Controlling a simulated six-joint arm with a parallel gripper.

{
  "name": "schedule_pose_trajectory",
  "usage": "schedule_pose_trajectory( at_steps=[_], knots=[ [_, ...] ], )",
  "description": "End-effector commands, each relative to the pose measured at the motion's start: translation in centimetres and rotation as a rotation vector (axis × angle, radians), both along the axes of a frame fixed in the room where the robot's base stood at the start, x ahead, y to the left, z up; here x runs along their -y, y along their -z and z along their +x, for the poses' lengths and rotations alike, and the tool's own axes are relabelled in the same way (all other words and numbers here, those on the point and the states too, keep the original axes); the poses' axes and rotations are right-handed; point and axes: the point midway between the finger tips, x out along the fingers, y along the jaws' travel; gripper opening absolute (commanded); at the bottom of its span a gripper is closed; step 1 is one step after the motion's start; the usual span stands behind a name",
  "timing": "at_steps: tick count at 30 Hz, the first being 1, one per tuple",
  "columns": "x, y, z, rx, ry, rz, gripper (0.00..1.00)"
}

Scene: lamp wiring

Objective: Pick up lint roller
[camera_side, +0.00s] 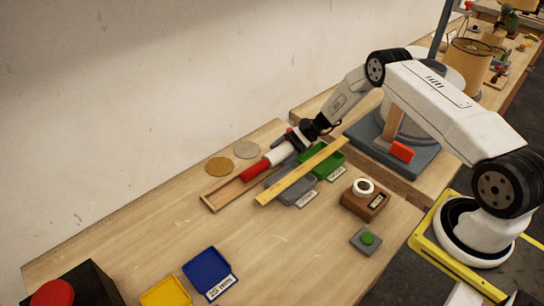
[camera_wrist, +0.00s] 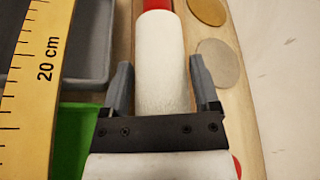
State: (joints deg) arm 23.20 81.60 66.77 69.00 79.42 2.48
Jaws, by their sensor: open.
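The lint roller has a white roll and a red handle, and lies in a shallow wooden tray (camera_side: 211,203). In the side view its red handle (camera_side: 256,170) points to the lower left and its white roll (camera_side: 281,154) reaches up to my gripper. In the wrist view the white roll (camera_wrist: 160,62) runs up the middle, with the red handle (camera_wrist: 157,4) at the top edge. My gripper (camera_wrist: 160,80) is open, with one grey finger on each side of the white roll and a visible gap at its sides. The near end of the roll is hidden behind the gripper body.
A yellow ruler (camera_side: 300,174) lies across a grey bin (camera_side: 306,191) and a green bin (camera_side: 333,165) beside the tray. Two discs, gold (camera_side: 220,167) and grey (camera_side: 246,149), lie on the wall side. The front table is mostly clear, with a blue tray (camera_side: 209,270).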

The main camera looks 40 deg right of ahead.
Motion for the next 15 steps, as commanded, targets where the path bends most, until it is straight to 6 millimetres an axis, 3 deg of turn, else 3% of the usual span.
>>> schedule_pose_trajectory(
  at_steps=[1,7,15],
  knots=[
    [0.01,0.00,0.00,0.000,0.000,0.000,0.72],
    [0.02,-0.01,0.00,0.000,0.000,0.000,0.09],
    [0.02,-0.06,0.01,0.000,0.000,0.000,0.06]
  ],
)
